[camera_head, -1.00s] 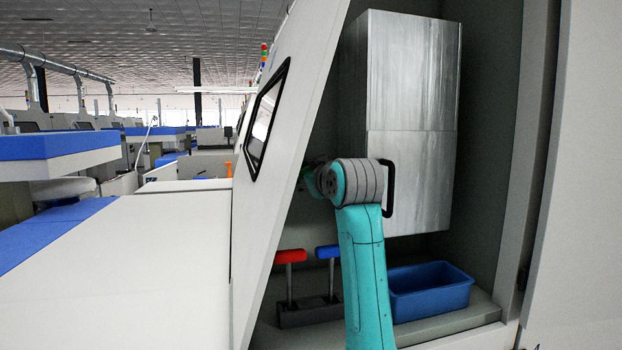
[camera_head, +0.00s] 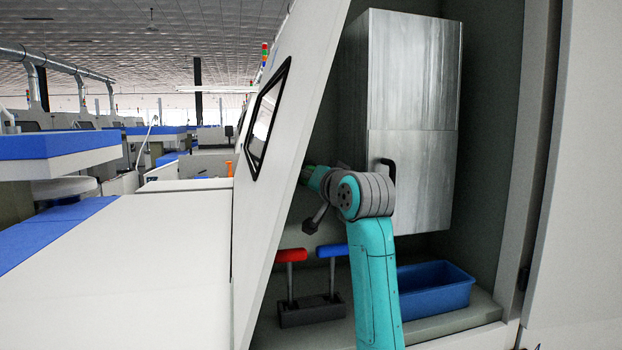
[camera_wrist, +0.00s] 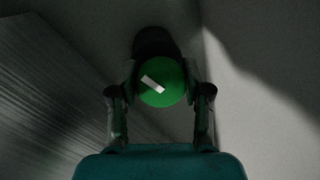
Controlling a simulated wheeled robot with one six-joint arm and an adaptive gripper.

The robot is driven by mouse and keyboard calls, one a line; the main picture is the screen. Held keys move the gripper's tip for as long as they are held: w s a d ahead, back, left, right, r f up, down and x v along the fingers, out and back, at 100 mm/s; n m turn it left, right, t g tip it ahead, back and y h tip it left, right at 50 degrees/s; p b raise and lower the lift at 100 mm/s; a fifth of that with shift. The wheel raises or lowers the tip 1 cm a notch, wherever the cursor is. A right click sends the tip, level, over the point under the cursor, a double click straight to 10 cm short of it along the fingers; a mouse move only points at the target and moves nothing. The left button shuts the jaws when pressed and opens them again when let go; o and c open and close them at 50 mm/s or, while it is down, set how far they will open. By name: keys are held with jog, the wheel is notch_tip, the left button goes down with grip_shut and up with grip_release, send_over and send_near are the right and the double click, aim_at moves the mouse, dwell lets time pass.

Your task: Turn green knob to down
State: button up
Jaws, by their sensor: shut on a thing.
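The green knob (camera_wrist: 168,95) is round, with a white pointer mark that runs diagonally from upper left to lower right in the wrist view. My gripper (camera_wrist: 160,90) has one finger on each side of the knob and is shut on it.
A red-handled lever (camera_head: 291,255) and a blue-handled lever (camera_head: 332,251) stand below my arm. A blue bin (camera_head: 436,290) sits on the shelf at right. A metal cabinet (camera_head: 412,100) with a black handle (camera_head: 388,165) is close behind my arm. A slanted white panel (camera_head: 290,130) bounds the left.

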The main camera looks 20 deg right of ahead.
jog(key=shift+f+m, duration=0.1)
jog(key=shift+m, duration=1.1)
jog(key=shift+a+m, duration=0.1)
jog(key=shift+m, duration=0.2)
jog(key=o, duration=1.2)
jog(key=shift+s, duration=0.1)
jog(key=s, duration=0.4)
jog(key=s+d, duration=0.1)
jog(key=s, duration=0.2)
jog(key=s+d, duration=0.1)
jog(key=s, duration=0.3)
jog(key=shift+s, duration=0.35)
jog(key=shift+s, duration=0.1)
